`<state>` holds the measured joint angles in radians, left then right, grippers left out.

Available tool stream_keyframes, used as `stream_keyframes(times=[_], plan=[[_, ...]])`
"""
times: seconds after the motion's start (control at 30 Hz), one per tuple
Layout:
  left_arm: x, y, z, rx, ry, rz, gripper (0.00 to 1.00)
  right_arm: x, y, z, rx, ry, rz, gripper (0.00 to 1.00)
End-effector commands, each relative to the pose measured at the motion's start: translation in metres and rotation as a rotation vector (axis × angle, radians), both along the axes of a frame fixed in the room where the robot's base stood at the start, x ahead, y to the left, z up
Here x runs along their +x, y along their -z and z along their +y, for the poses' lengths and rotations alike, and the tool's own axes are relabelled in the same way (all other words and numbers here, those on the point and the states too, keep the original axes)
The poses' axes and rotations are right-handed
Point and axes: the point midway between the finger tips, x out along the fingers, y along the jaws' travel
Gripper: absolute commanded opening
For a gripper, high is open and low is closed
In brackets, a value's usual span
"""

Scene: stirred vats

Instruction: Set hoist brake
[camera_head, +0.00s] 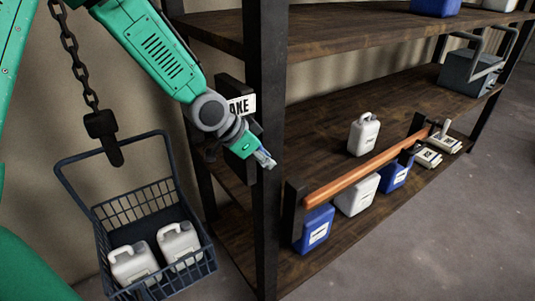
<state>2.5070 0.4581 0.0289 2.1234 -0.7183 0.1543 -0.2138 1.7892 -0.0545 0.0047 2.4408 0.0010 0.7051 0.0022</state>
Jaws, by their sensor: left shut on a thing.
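The hoist brake shows as a dark panel (231,92) on the near shelf post, with a white sign (242,105) on which the letters "AKE" can be read. My left gripper (264,159) is just below and right of the sign, in front of the dark post. It is shut on the brake handle, which is mostly hidden by the gripper. A chain (72,50) with a dark hook block (102,125) hangs at the left. Below it is a dark wire basket (150,285) with two white jugs (179,243) in it. My right gripper is not in view.
A wooden shelf rack (330,110) fills the middle and right. An orange bar (365,172) runs along its front, with blue (315,226) and white (357,195) jugs behind or below. A grey metal box (470,72) is at far right. Grey floor (440,235) is clear in front.

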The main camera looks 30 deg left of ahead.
Motion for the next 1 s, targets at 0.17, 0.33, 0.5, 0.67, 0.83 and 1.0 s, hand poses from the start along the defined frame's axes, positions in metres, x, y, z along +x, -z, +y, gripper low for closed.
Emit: stream_keyframes(times=[0.17, 0.33, 0.5, 0.67, 0.83, 1.0], plan=[[0.0019, -0.0012, 0.0012, 0.046, -0.003, 0.104, 0.0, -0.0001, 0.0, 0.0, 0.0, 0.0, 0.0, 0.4], [-0.0002, 0.0002, 0.0018, 0.079, -0.002, 0.184, 0.0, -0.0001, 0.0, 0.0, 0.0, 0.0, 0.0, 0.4], [-0.0014, 0.0007, 0.0021, 0.098, -0.001, 0.231, 0.0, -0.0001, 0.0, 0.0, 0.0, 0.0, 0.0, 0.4], [-0.0019, 0.0012, 0.0025, 0.106, 0.0, 0.251, 0.0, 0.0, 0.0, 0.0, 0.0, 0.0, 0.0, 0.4], [-0.0018, 0.0013, 0.0026, 0.109, -0.001, 0.254, 0.0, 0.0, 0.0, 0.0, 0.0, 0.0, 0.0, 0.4], [-0.0019, 0.0015, 0.0025, 0.108, 0.0, 0.254, 0.0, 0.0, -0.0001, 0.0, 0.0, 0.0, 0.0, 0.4]])
